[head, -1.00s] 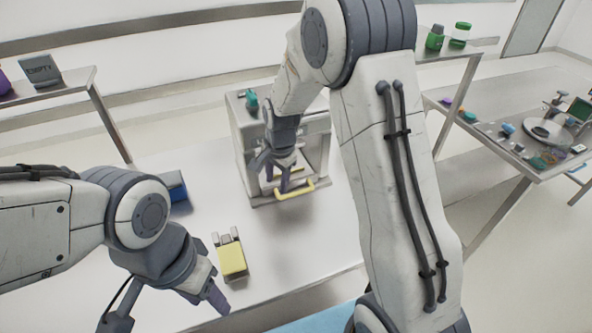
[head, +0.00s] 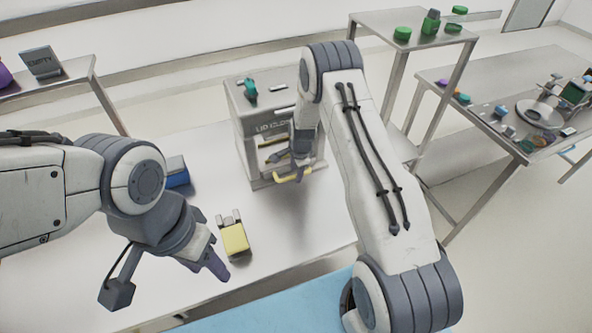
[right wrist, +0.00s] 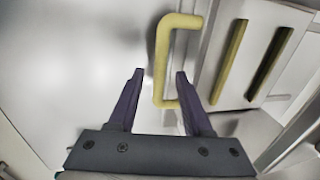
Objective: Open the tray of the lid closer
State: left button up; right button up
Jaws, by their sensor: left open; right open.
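The lid closer (head: 247,125) is a grey box machine on the table in the middle of the head view, with lettering on its front. Its yellow tray handle (head: 283,179) sits low at the front; how far out the tray stands is unclear. My right gripper (head: 297,172) is open at the handle. In the right wrist view the handle (right wrist: 162,55) appears between my open fingertips (right wrist: 160,73), its near end by the right finger; contact cannot be told. My left gripper (head: 213,265) is open and empty over the table's front left.
A yellow-topped block (head: 235,239) lies next to my left gripper, and a blue box (head: 176,172) lies behind my left arm. A teal item (head: 250,90) is on top of the machine. Side shelves and a cluttered table (head: 450,85) stand at the right. The table right of the machine is clear.

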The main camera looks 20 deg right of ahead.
jog(key=shift+f, duration=0.4)
grip_shut()
jog(key=shift+w+r, duration=0.1)
dwell(1.1)
